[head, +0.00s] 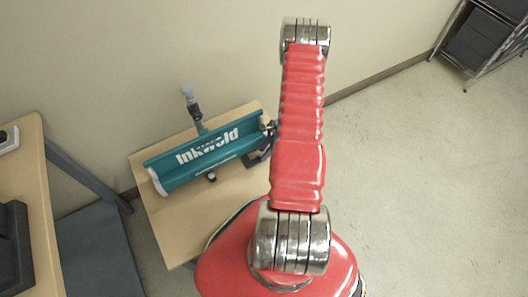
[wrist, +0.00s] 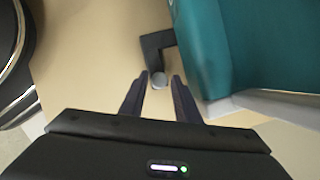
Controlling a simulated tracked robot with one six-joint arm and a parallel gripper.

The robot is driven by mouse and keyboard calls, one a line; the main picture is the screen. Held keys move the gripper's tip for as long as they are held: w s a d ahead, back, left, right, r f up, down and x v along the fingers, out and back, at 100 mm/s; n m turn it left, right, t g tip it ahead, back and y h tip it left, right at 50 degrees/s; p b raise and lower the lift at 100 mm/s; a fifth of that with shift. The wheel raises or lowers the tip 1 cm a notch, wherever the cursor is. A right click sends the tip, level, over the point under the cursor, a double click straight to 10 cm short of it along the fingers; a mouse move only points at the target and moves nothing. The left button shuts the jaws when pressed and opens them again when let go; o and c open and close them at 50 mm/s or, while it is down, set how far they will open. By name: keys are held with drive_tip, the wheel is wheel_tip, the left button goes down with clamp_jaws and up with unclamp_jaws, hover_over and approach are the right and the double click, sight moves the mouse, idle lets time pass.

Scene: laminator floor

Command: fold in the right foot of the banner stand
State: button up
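The banner stand (head: 205,152) is a long teal housing with white "Inkwold" lettering, lying on a small wooden table. In the wrist view its teal housing (wrist: 250,50) fills the upper right. The right foot (wrist: 152,43) is a dark angled bar sticking out beside the housing, with a round grey tip (wrist: 159,80). In the head view, a dark piece at the housing's right end is partly hidden by my arm. My gripper (wrist: 160,77) is open, one finger on each side of the grey tip. I cannot tell whether either finger touches it.
The wooden table (head: 165,215) has bare top in front of the stand. A grey upright fitting (head: 190,103) stands behind the housing. Another wooden table (head: 40,200) is at the left, and a wire rack (head: 480,45) at the far right. The right floor is clear.

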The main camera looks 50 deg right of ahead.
clamp_jaws()
